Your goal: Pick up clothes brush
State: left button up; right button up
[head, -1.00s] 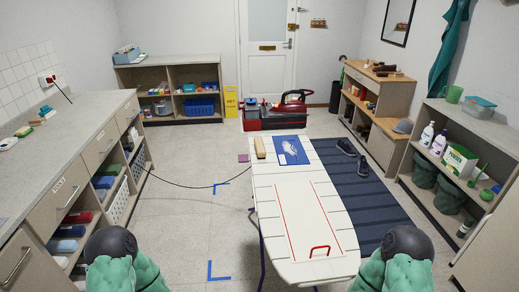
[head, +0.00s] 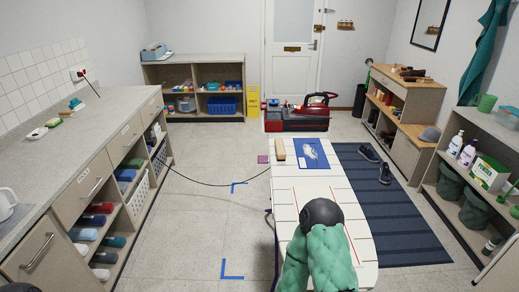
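A long tan wooden block-shaped item (head: 280,149), which may be the clothes brush, lies on the far left end of the white ironing board (head: 284,196), beside a blue mat (head: 311,153). Its bristles cannot be made out. Small brown items (head: 412,75) on the wooden cabinet top are too small to identify. One of my green arms reaches up over the near part of the board, but its gripper is out of frame. A dark bit at the bottom left corner may be my other arm. Neither gripper shows.
A long counter with drawers (head: 92,142) lines the left wall. A wooden cabinet (head: 400,115) and shelves (head: 470,187) line the right. Dark shoes (head: 385,173) lie on a striped blue rug (head: 390,220). A cable (head: 215,185) crosses the open floor left of the board.

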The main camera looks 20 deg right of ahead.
aim_at(281, 154)
jog(key=i+u, duration=0.1)
jog(key=i, duration=1.65)
jog(key=i+z, duration=0.2)
jog(key=i, duration=0.3)
jog(key=i+j+z, duration=0.25)
jog(key=i, duration=0.25)
jog(key=i+j+z, duration=0.2)
jog(key=i, duration=0.3)
